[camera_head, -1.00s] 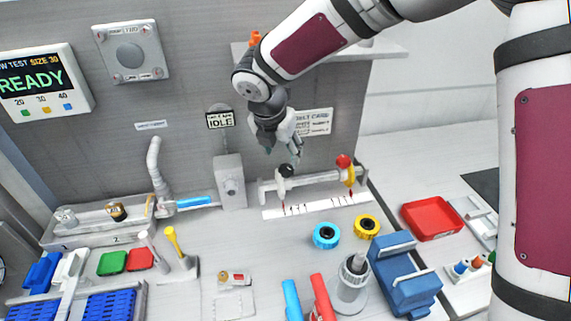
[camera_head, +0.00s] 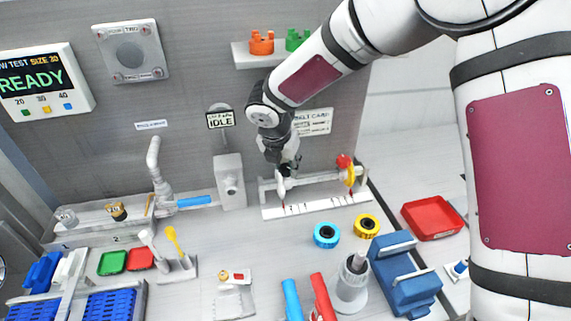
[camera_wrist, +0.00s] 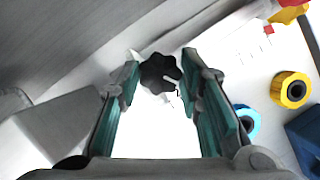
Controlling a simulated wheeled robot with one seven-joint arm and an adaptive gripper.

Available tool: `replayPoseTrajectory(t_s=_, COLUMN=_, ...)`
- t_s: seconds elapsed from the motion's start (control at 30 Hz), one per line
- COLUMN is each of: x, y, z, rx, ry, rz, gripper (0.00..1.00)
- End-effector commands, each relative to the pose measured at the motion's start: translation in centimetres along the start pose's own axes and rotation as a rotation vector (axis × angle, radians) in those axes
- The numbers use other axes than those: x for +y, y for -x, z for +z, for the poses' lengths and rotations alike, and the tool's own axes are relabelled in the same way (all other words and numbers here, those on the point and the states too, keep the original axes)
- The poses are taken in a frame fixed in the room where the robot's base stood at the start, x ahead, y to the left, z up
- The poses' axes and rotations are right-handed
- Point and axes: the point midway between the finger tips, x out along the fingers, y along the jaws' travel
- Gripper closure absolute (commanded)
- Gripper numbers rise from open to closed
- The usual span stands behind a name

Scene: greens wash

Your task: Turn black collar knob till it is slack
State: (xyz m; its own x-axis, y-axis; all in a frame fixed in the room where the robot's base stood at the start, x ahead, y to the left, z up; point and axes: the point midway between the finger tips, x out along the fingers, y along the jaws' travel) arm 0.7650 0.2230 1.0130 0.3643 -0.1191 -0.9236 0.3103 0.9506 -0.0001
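The black collar knob (camera_wrist: 160,73) is lobed and sits between my gripper's two fingers in the wrist view, near the fingertips. A gap shows on both sides of it, so the fingers do not touch it. My gripper (camera_head: 284,170) points down over the left end of the white rail (camera_head: 318,179) in the head view and hides most of the knob there. In the wrist view my gripper (camera_wrist: 162,78) is open, with teal finger pads. A red knob (camera_head: 344,161) with a yellow collar (camera_head: 350,177) is at the rail's right end.
A scale strip (camera_head: 325,204) lies along the rail. A grey block (camera_head: 230,182) stands just left of it. Blue (camera_head: 327,235) and yellow (camera_head: 367,226) rings lie in front. A shelf (camera_head: 275,57) hangs above, behind my arm.

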Motion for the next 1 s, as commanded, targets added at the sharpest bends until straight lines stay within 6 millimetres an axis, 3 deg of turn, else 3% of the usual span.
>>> replayPoseTrajectory(t_s=0.23, x=0.13, y=-0.08, z=0.05, rx=-0.001, ry=-0.025, rz=-0.011, gripper=0.95)
replayPoseTrajectory(t_s=0.6, x=0.27, y=-0.10, z=0.06, rx=0.000, ry=-0.288, rz=-0.119, gripper=0.95)
replayPoseTrajectory(t_s=0.87, x=0.18, y=0.00, z=0.06, rx=0.000, ry=-0.295, rz=-0.122, gripper=0.95)
replayPoseTrajectory(t_s=0.9, x=0.18, y=0.00, z=0.06, rx=0.000, ry=-0.294, rz=-0.122, gripper=0.62)
replayPoseTrajectory(t_s=0.97, x=0.18, y=0.00, z=0.06, rx=0.000, ry=-0.294, rz=-0.121, gripper=0.49)
replayPoseTrajectory(t_s=1.0, x=0.18, y=0.00, z=0.06, rx=0.000, ry=-0.294, rz=-0.121, gripper=0.47)
